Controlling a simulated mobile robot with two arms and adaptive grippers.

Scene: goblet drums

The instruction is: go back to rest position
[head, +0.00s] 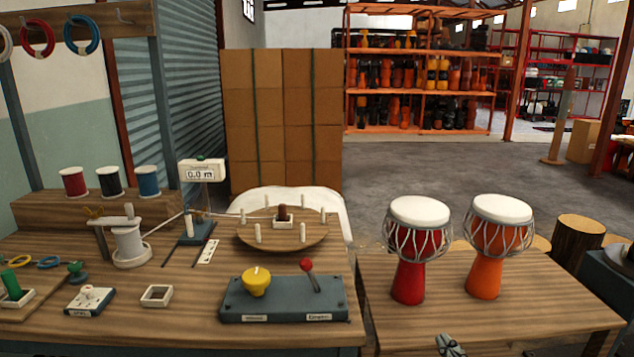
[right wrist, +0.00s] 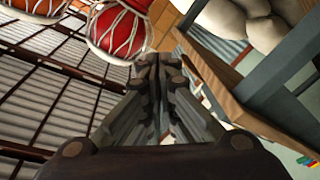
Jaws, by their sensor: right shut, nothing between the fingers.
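My right gripper (head: 451,346) shows only as a small part at the bottom edge of the head view, in front of the right table. In the right wrist view the right gripper (right wrist: 160,68) has its fingers together with nothing between them. The red drum (head: 409,282) and the orange drum (head: 483,279) stand upright on the right table, beyond the gripper and apart from it. The red drum also shows at the top of the right wrist view (right wrist: 118,32), beside the fingertips. My left gripper is not in view.
The left workbench (head: 60,340) carries a control box (head: 283,309) with a yellow knob and red lever, a round pegged board (head: 282,241), a length meter (head: 201,171) and several thread spools. The right table (head: 540,318) is bare around the drums. A log (head: 579,240) stands behind it.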

